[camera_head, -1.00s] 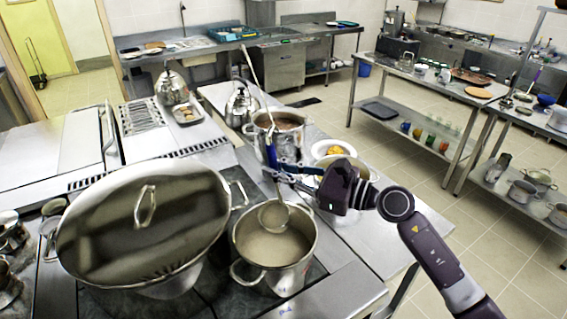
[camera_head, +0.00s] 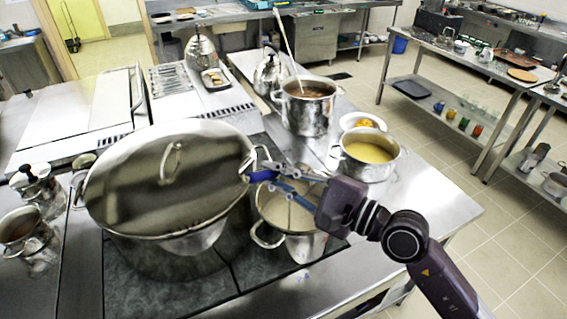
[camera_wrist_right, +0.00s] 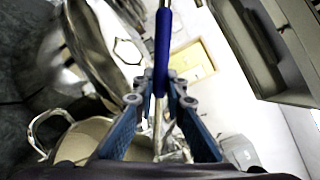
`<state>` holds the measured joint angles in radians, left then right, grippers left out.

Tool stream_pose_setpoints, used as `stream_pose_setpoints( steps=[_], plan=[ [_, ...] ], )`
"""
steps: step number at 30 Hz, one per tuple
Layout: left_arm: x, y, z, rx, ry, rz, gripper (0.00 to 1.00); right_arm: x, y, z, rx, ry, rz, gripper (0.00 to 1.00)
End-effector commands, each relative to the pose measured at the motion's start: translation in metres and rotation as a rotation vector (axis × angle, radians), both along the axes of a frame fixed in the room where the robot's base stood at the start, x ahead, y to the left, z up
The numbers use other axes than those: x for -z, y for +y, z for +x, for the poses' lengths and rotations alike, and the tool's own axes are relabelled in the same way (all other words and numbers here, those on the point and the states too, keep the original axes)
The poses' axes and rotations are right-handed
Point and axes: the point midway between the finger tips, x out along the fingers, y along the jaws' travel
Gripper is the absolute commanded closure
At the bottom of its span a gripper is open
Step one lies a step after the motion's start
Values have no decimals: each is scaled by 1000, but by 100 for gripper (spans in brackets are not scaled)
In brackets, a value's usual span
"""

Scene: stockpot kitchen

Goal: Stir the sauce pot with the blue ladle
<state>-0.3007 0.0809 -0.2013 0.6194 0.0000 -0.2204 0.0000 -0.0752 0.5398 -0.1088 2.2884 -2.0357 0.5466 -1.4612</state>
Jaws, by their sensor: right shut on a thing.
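The blue ladle (camera_head: 261,176) is held by its blue handle in my right gripper (camera_head: 268,173), above the sauce pot. My right gripper is shut on it. In the right wrist view the blue handle (camera_wrist_right: 162,50) stands between the fingers, with the metal shaft running down. The sauce pot (camera_head: 291,242) is a steel pot of pale sauce on the dark stove top. A thin shaft shows over its opening. The ladle bowl is not visible, and I cannot tell whether it is in the sauce. My left gripper is not in view.
A very large lidded pot (camera_head: 120,215) stands close left of the sauce pot. Behind are a pot of yellow soup (camera_head: 368,172), a small bowl of orange food (camera_head: 352,122) and a tall pot (camera_head: 306,118) with a long utensil. The counter at right (camera_head: 430,205) is clear.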

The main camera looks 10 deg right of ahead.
Motion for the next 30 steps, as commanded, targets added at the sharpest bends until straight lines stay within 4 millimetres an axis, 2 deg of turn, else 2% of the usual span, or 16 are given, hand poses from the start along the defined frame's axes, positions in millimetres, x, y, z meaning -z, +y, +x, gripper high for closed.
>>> stream_pose_setpoints(
  steps=[1,17,24,30],
  plan=[
    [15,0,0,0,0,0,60,12,4,-4,-1,-28,-27,100],
    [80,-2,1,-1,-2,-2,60,60,40,-37,0,-311,-329,100],
    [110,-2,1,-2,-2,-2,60,79,47,-44,1,-404,-433,100],
    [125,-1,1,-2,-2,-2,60,88,51,-47,1,-459,-491,100]
  ],
)
